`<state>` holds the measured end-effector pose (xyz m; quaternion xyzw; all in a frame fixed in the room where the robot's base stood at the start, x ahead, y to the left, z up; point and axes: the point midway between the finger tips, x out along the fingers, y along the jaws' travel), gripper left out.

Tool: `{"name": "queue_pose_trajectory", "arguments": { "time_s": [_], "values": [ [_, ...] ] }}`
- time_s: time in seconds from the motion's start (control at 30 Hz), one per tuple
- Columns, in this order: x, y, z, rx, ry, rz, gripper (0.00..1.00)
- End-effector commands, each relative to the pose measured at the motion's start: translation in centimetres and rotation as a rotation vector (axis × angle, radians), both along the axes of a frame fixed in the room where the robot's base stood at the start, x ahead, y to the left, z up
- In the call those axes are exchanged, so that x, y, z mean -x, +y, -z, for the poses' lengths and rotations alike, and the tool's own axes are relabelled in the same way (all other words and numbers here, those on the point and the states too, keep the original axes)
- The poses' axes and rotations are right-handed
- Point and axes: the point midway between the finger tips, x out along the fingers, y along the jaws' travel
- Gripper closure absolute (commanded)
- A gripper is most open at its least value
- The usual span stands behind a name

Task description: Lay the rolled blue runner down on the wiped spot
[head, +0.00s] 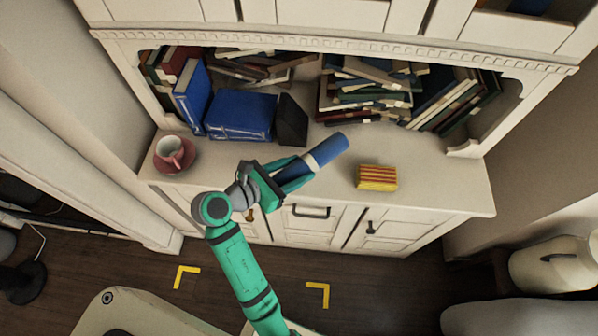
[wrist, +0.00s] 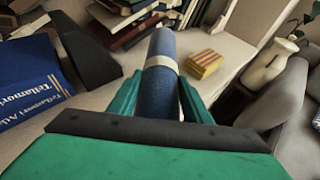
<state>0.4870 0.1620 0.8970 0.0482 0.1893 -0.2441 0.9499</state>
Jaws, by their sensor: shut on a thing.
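The rolled blue runner (head: 325,151) is a blue cylinder with a pale band around it. My gripper (head: 291,172) is shut on it near its lower left end, and the roll points up and to the right over the cabinet's counter. In the wrist view the runner (wrist: 161,78) lies between the two green fingers (wrist: 158,98) and stretches away from me. I cannot tell whether the roll touches the counter (head: 335,184). No wiped spot can be told apart on the pale counter surface.
A yellow and red striped block (head: 377,177) sits on the counter right of the runner. Blue books (head: 240,115), a black bookend (head: 291,121) and piled books (head: 370,88) fill the back. The right counter end is clear.

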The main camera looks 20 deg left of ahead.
Motion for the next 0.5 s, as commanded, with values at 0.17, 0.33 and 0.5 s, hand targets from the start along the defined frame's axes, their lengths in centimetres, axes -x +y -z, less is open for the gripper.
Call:
{"name": "queue_pose_trajectory", "arguments": {
  "time_s": [0.17, 0.33, 0.5],
  "values": [
    [-0.9, 0.1, 1.0, 0.000, -0.001, 0.001, 0.84],
    [-1.7, 0.1, 2.1, 0.002, 0.000, 0.004, 0.84],
    [-1.6, 0.0, 4.6, 0.004, 0.002, 0.003, 0.84]
  ]
}}
